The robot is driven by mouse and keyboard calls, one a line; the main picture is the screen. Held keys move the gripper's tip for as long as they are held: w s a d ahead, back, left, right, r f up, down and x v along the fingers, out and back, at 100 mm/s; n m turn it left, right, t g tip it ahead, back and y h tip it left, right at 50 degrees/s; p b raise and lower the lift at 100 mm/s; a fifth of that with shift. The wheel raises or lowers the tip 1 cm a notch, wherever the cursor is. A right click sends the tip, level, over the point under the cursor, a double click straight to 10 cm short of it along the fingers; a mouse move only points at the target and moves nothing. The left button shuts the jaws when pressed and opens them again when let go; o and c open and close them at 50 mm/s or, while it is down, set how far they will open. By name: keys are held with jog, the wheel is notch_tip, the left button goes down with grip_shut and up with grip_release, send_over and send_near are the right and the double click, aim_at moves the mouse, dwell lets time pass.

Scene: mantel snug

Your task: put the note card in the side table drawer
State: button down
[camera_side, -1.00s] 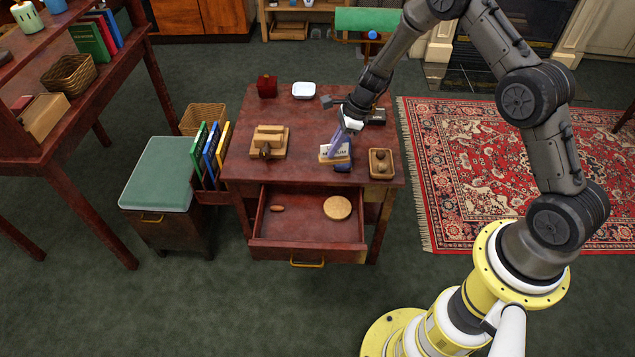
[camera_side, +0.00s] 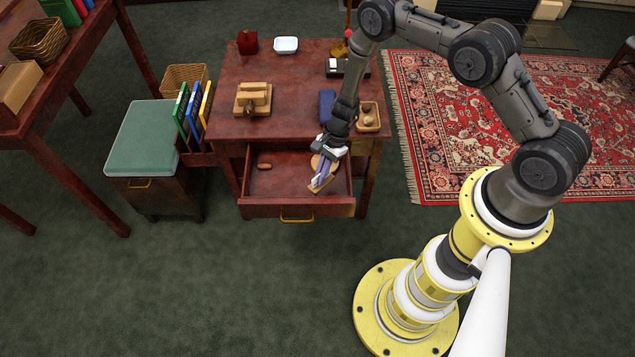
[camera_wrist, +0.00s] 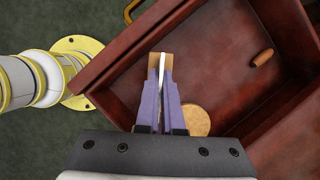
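The note card (camera_wrist: 161,62) is a thin white card, seen edge-on between my fingers in the wrist view, with a light wooden base (camera_wrist: 153,66) at its end. My gripper (camera_side: 322,178) is shut on the card, its purple fingers pointing down. The wooden base also shows in the side view (camera_side: 317,188). The side table drawer (camera_side: 280,209) is pulled open, and my gripper is over its right part, near the front. How far the base is above the drawer floor, I cannot tell. The card's face is mostly hidden by the fingers.
A round cork disc (camera_wrist: 196,121) lies in the drawer below my gripper, and a small brown object (camera_side: 264,166) lies at its back left. On the tabletop stand a wooden block holder (camera_side: 253,98), a dark blue item (camera_side: 327,105) and a wooden tray (camera_side: 369,117). The drawer's left half is mostly clear.

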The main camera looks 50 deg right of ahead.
jog(key=shift+f, duration=2.3)
jog(key=c, duration=1.1)
grip_release()
jog(key=shift+f, duration=0.1)
jog(key=shift+o, duration=0.2)
